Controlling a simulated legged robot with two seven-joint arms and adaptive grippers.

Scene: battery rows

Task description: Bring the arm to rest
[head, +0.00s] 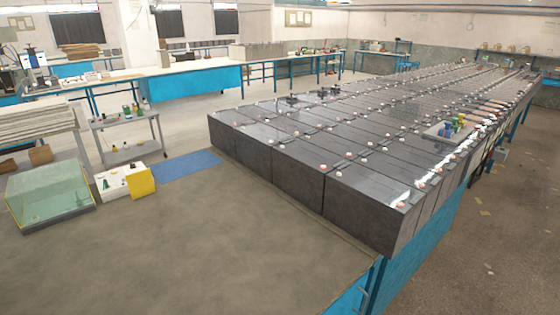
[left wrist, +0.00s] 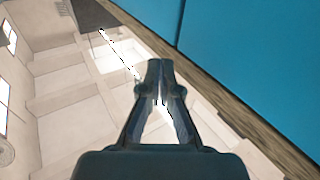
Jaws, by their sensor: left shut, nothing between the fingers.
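My left gripper (left wrist: 160,78) shows in the left wrist view, with its two fingers brought together at the tips. It is shut and holds nothing. Beyond it are a blue panel (left wrist: 255,65) with a brown edge and a pale, tilted room background. Neither arm shows in the head view, and my right gripper is in no view.
Rows of dark battery blocks (head: 285,165) stand on a blue-sided bench (head: 425,250). In front is a bare grey-brown surface (head: 210,240). A clear glass tank (head: 50,195), a white and yellow box (head: 125,181) and a blue mat (head: 188,164) are at the left.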

